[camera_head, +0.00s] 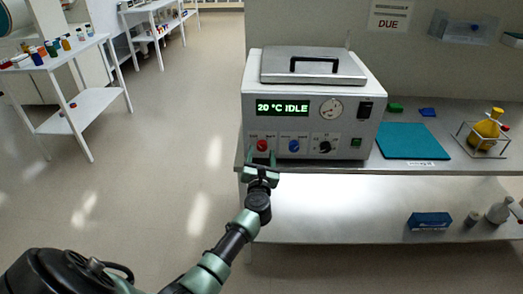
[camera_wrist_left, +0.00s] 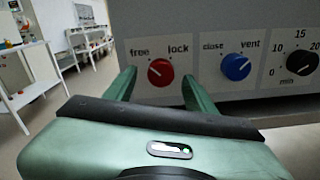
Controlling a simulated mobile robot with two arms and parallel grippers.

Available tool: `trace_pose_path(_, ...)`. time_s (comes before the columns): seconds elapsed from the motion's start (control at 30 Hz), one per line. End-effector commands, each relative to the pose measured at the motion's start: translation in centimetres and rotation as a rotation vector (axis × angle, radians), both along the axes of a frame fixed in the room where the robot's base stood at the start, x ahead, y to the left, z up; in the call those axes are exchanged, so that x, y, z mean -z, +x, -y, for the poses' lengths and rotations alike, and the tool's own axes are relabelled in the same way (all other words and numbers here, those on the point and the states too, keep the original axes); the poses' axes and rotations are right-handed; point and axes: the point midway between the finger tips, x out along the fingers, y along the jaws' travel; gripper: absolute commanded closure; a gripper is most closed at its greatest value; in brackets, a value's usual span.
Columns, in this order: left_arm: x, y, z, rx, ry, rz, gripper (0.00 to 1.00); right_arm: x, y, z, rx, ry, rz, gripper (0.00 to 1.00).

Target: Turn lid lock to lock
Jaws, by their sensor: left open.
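The lid lock is a red knob (camera_head: 262,145) on the front panel of the grey device (camera_head: 225,113), below its display reading "20 °C IDLE". In the left wrist view the red knob (camera_wrist_left: 160,72) sits under the labels "free" and "lock", and its pale mark seems to point up and left towards "free". My left gripper (camera_head: 261,159) is open in front of the knob. In the left wrist view its two green fingers stand left and right of the knob with gaps; contact does not show. My right gripper is not in view.
A blue knob (camera_wrist_left: 236,67) marked "close" and "vent" is just right of the right finger, with a black timer knob (camera_wrist_left: 302,63) beyond. The device stands at the bench's left end. A teal mat (camera_head: 412,141) and a yellow flask (camera_head: 487,128) in a rack are to the right.

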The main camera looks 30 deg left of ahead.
Motion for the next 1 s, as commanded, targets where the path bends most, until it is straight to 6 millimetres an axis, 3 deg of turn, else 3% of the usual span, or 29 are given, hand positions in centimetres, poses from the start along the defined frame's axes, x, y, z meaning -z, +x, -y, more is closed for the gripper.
trace_pose_path(0.2,0.1,2.3,-1.4,0.0,0.004,-0.001,0.45,0.5,-0.1,0.7,-0.001,-0.008,-0.001,0.64)
trace_pose_path(0.53,0.1,2.7,-1.7,0.001,0.003,-0.003,0.45,0.5,-0.3,1.3,0.001,-0.015,-0.005,0.64)
trace_pose_path(0.57,0.1,2.7,-1.7,0.001,0.003,-0.003,0.47,0.5,-0.3,1.3,0.001,-0.015,-0.005,0.64)
trace_pose_path(0.7,0.1,2.7,-1.6,0.001,0.003,-0.003,0.86,0.5,-0.4,1.3,0.001,-0.016,-0.008,0.64)
trace_pose_path(0.77,0.1,2.7,-1.6,0.001,0.003,-0.003,1.0,0.5,-0.5,1.3,0.001,-0.016,-0.008,0.64)
trace_pose_path(1.0,0.1,2.7,-1.6,0.001,0.016,-0.012,1.0,0.4,-0.5,1.3,0.001,-0.016,-0.009,0.64)
